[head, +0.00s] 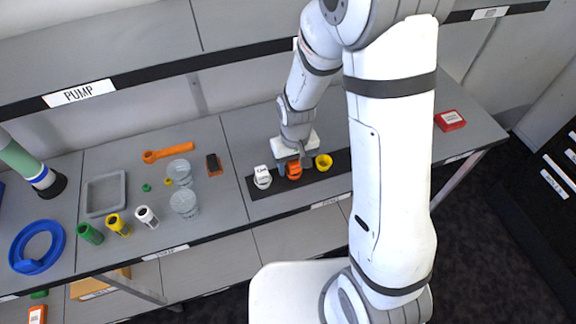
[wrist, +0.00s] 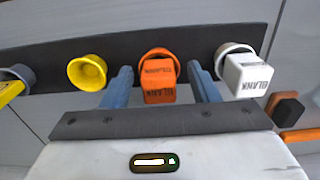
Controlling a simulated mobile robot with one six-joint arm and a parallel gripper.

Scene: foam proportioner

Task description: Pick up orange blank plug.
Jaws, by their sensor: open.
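The orange blank plug (wrist: 158,78) sits on the dark strip (wrist: 130,40), with "BLANK" lettering on its block-shaped part. In the head view the orange plug (head: 294,170) is on the bench strip, partly beneath my gripper. My gripper (wrist: 162,80) is open, with one finger on each side of the orange plug. I cannot tell whether the fingers touch it. In the head view my gripper (head: 294,158) is low over the strip.
A white blank plug (wrist: 245,72) is right of the gripper and a yellow cup-shaped piece (wrist: 88,72) left of it, both close to the fingers. A grey piece (wrist: 18,74) is farther left.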

